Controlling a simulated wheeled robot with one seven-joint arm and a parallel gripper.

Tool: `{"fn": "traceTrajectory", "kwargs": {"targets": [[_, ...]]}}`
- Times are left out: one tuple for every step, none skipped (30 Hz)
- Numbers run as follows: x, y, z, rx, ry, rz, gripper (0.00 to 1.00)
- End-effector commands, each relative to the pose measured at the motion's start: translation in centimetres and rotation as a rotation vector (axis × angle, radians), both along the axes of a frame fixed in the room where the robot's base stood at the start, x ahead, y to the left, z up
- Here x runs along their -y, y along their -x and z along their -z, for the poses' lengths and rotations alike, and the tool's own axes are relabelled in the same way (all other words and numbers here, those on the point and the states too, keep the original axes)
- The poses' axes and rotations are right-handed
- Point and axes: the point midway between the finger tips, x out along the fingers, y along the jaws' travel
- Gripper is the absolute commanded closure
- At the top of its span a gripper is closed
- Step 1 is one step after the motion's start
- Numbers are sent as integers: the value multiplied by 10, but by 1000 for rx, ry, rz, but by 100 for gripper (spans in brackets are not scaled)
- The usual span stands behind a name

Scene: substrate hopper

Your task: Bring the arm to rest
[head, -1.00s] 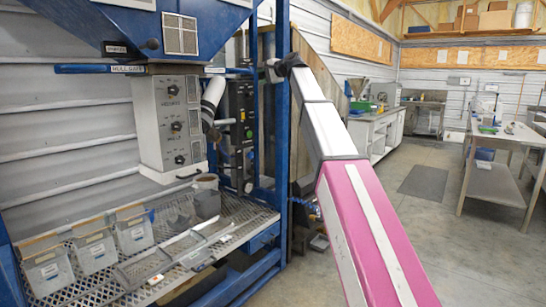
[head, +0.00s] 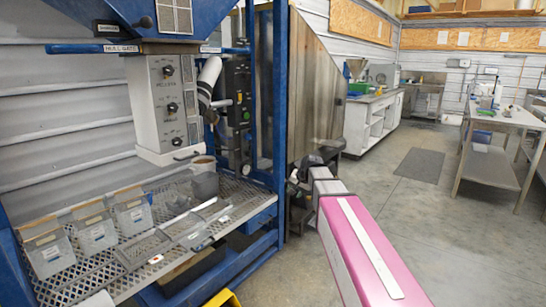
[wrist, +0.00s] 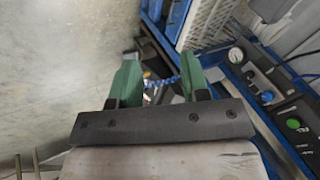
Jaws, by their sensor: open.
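My arm (head: 362,250) reaches in from the lower right of the head view, pink with a white stripe, then grey, ending in dark parts low beside the blue frame's right post. The gripper itself is not clear there. In the wrist view my gripper (wrist: 158,76) shows two green fingers, spread apart with nothing held between them. Past the fingers are the concrete floor and, to the right, the blue frame with a control panel (wrist: 280,85).
A white bench (head: 372,128) and a metal table (head: 490,165) stand behind.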

Motion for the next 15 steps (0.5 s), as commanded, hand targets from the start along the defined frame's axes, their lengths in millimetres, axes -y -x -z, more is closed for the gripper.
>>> {"fn": "traceTrajectory", "kwargs": {"targets": [[8,24,23,-25,34,-16,58],[13,34,35,-37,56,-28,58],[19,48,50,-56,84,-43,58],[24,59,61,-69,105,-56,58],[29,70,72,-85,126,-68,58],[35,84,86,-103,153,-87,58],[40,95,96,-119,173,-99,58],[44,107,106,-133,192,-113,58],[51,122,118,-153,218,-131,58],[55,133,127,-167,237,-146,58],[59,145,136,-183,256,-161,58],[65,161,146,-203,279,-181,58],[69,172,154,-220,296,-196,58],[73,182,161,-234,311,-210,58],[77,196,169,-253,330,-228,58]]}}
